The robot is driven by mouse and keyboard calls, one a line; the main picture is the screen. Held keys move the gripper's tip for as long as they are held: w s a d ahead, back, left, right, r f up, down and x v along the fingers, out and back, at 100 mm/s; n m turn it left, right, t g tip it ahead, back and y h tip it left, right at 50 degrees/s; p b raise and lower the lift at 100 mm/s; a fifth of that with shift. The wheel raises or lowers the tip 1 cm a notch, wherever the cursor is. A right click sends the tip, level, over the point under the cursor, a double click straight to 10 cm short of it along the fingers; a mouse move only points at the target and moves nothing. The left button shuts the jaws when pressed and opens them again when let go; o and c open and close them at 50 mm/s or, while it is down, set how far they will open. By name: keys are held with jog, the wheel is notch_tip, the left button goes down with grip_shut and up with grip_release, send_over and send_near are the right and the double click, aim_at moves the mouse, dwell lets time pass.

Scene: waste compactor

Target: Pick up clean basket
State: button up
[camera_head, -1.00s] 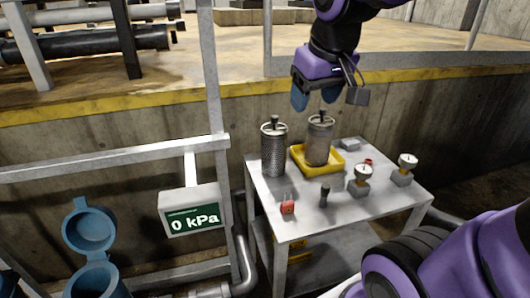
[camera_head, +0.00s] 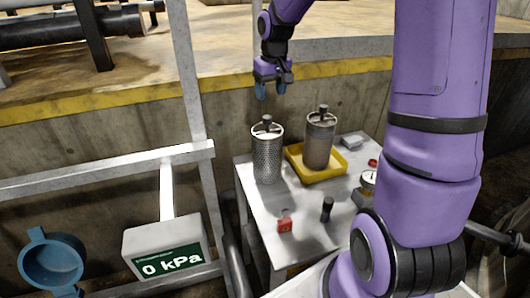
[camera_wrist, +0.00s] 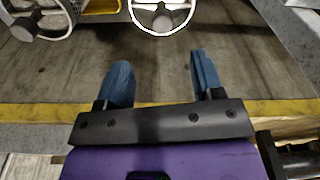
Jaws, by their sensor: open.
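The clean basket (camera_head: 267,160) is a bright silver perforated cylinder with a dark top knob, upright on the table at its back left. A browner, dirty-looking basket (camera_head: 319,143) stands to its right in a yellow tray (camera_head: 337,169). My gripper (camera_head: 270,90) is open and empty, above and apart from the clean basket. In the wrist view, the clean basket's round top (camera_wrist: 148,18) is at the upper edge, beyond the two blue fingers of my gripper (camera_wrist: 162,80). The dirty basket's top (camera_wrist: 52,22) is at the upper left. Nothing lies between the fingers.
The metal table (camera_head: 263,205) also holds a red padlock-like item (camera_head: 285,222), a small black cylinder (camera_head: 327,209) and a gauge (camera_head: 368,180). A concrete ledge with a yellow edge (camera_head: 225,84) runs behind.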

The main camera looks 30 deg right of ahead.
aim_at(268, 117)
jog(key=f, duration=0.7)
jog(key=w+f, duration=0.1)
jog(key=f, duration=0.2)
jog(key=shift+a+f, duration=0.15)
jog(key=shift+f, duration=0.15)
grip_shut()
